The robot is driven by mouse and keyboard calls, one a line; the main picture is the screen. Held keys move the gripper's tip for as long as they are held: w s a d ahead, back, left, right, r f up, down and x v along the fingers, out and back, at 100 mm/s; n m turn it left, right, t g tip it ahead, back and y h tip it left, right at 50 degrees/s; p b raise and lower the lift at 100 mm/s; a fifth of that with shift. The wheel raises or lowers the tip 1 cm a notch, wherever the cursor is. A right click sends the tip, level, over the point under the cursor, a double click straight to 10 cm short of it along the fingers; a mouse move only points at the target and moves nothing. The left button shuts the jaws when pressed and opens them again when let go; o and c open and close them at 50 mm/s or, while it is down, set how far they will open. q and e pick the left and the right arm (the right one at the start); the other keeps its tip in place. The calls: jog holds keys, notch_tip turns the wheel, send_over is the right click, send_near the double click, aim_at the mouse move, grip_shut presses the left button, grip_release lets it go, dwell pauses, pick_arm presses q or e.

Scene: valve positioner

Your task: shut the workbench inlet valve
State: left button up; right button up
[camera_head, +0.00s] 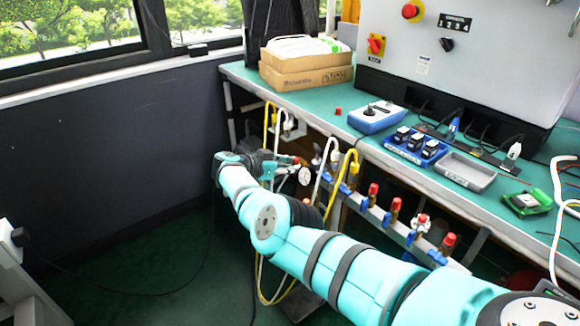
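A valve manifold (400,231) runs under the front edge of the workbench (385,160). It carries several brass fittings with red caps and blue parts. A round white pressure gauge (304,176) sits near its left end, with hoses and fittings around it. My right arm reaches from the lower right to this end. My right gripper (280,161) is dark and small beside the gauge, among the hoses. Its fingers are partly hidden, so I cannot tell if they are open or touching a valve. No inlet valve handle shows clearly there. My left gripper is out of view.
White and yellow hoses (349,170) loop down close to my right gripper. On the bench are cardboard boxes (306,72), a blue-grey device (376,116), a blue tray (398,155) and a grey tray (478,183). Open floor lies left of my arm.

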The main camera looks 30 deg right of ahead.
jog(key=shift+o, duration=1.4)
